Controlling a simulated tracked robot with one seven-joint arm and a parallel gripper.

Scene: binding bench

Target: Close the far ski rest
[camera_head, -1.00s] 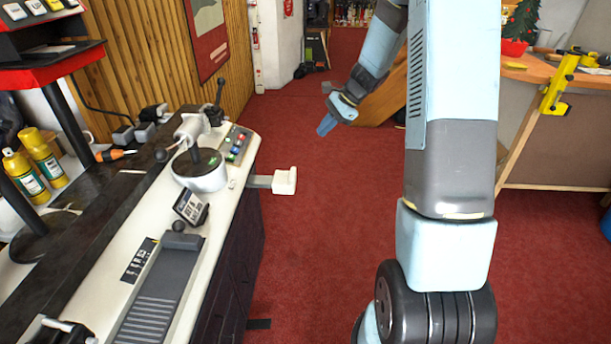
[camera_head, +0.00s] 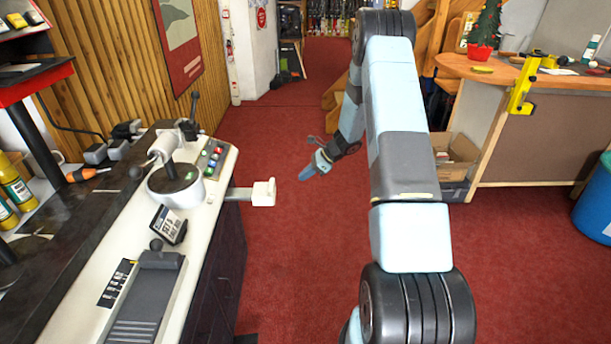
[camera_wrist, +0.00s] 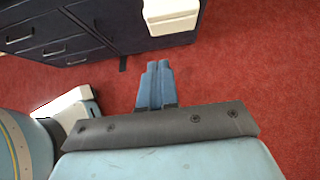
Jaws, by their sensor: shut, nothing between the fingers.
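The far ski rest (camera_head: 264,192) is a white block on a grey arm that sticks out from the right side of the bench, over the red floor. In the wrist view the white ski rest (camera_wrist: 172,15) shows at the top, beside the dark cabinet. My gripper (camera_head: 305,175) is to the right of the ski rest in the head view, apart from it. In the wrist view my gripper (camera_wrist: 156,70) has its blue fingers together, with nothing between them, pointing toward the ski rest with a gap of red floor between.
The white-topped bench (camera_head: 205,235) carries a control panel (camera_head: 211,158), a lever unit (camera_head: 175,180), and a small display (camera_head: 168,225). A wooden counter (camera_head: 500,75) stands at the back right, with a blue bin (camera_head: 594,205) at the right edge. Red carpet between is clear.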

